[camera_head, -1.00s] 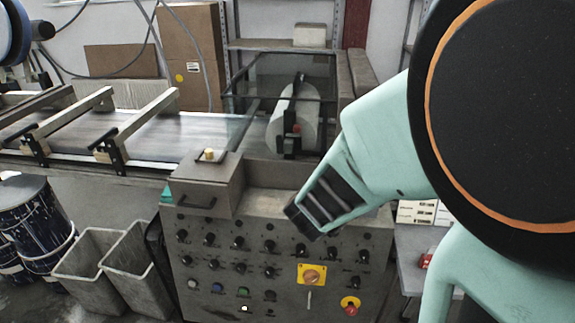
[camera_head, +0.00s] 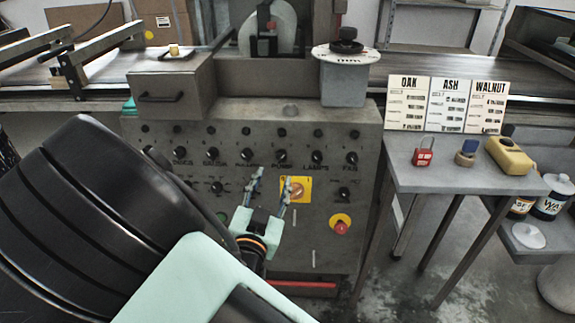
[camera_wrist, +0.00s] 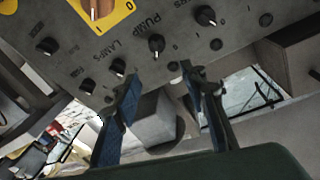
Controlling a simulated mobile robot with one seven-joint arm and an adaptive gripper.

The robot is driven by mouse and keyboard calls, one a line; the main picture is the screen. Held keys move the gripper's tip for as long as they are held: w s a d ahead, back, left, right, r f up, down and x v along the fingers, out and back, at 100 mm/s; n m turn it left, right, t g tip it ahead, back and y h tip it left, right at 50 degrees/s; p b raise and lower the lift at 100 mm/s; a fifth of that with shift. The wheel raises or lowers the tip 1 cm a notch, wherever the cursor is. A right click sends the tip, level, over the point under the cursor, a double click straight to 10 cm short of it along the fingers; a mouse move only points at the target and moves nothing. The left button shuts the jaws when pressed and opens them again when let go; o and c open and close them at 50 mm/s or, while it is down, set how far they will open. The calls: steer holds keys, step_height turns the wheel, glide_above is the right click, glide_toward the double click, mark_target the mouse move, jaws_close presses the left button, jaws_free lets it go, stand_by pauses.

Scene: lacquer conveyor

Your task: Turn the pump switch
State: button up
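The pump switch is a small black knob (camera_head: 281,155) above its "PUMP" label, in the labelled row of the grey control panel (camera_head: 330,255). In the wrist view the panel appears upside down, and the pump switch (camera_wrist: 157,42) sits between the marks 1 and 0. My gripper (camera_head: 271,178) is open and empty in front of the panel, just below the labelled row in the head view. In the wrist view its two blue-padded fingers (camera_wrist: 160,72) point toward the panel, with the pump switch beyond their tips.
Similar knobs sit close on both sides, including lamps (camera_wrist: 125,67). A yellow-plated rotary switch (camera_head: 297,190) and a red button (camera_head: 341,228) are lower. A drawer box (camera_head: 175,85) juts out upper left. A side table (camera_head: 400,175) stands right.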

mark_target(280, 160)
steer(key=w, duration=0.3)
steer(key=w+d+f+b, duration=0.1)
steer(key=w, duration=0.3)
steer(key=w+b, duration=0.1)
steer(key=w, duration=0.2)
steer(key=shift+w+d+f, duration=0.15)
steer(key=shift+d+f, duration=0.05)
steer(key=shift+f, duration=0.05)
steer(key=shift+c, duration=0.6)
jaws_close()
